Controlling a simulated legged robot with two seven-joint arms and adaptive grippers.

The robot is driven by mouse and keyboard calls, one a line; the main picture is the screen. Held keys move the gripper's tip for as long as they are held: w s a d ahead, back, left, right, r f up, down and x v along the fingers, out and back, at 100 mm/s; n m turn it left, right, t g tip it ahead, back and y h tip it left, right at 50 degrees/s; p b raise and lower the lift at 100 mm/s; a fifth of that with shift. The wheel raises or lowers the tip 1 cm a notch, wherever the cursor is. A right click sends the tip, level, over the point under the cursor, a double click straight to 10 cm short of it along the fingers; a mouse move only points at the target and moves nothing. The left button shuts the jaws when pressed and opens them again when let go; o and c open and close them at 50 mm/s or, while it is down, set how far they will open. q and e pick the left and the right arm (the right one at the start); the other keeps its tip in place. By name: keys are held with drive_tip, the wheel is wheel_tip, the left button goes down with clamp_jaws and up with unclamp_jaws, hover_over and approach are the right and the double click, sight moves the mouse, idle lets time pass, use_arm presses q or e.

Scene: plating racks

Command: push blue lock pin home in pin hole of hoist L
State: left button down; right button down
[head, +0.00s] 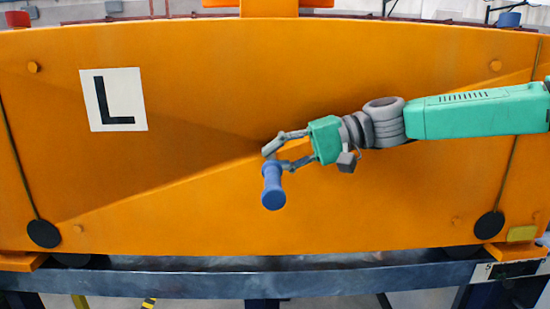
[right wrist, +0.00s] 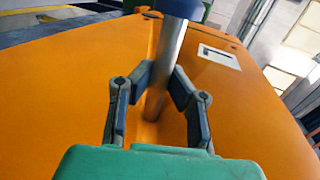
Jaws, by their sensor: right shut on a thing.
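The blue lock pin (head: 273,187) has a blue grip with a flared end, which hangs below my right gripper (head: 275,155) in the head view. In the right wrist view its bare metal shaft (right wrist: 164,75) runs between the two fingers of the right gripper (right wrist: 164,85), which are shut on it. The blue part is at the top edge of that view. Hoist L is the large orange body (head: 200,190) behind the pin, with a white L plate (head: 114,99) at its upper left. The pin hole does not show. My left gripper is not in view.
A grey-blue rail (head: 180,285) runs under the orange body. Dark round discs with cords hang at its left (head: 44,233) and right (head: 489,225). A small red item (head: 17,19) and a small blue item (head: 509,19) are at the top corners.

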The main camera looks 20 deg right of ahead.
drive_tip(key=shift+w+d+r, duration=0.15)
drive_tip(key=shift+w, duration=0.25)
drive_tip(key=c, duration=1.5)
unclamp_jaws()
drive_tip(key=v, duration=1.2)
drive_tip(key=shift+d, duration=0.1)
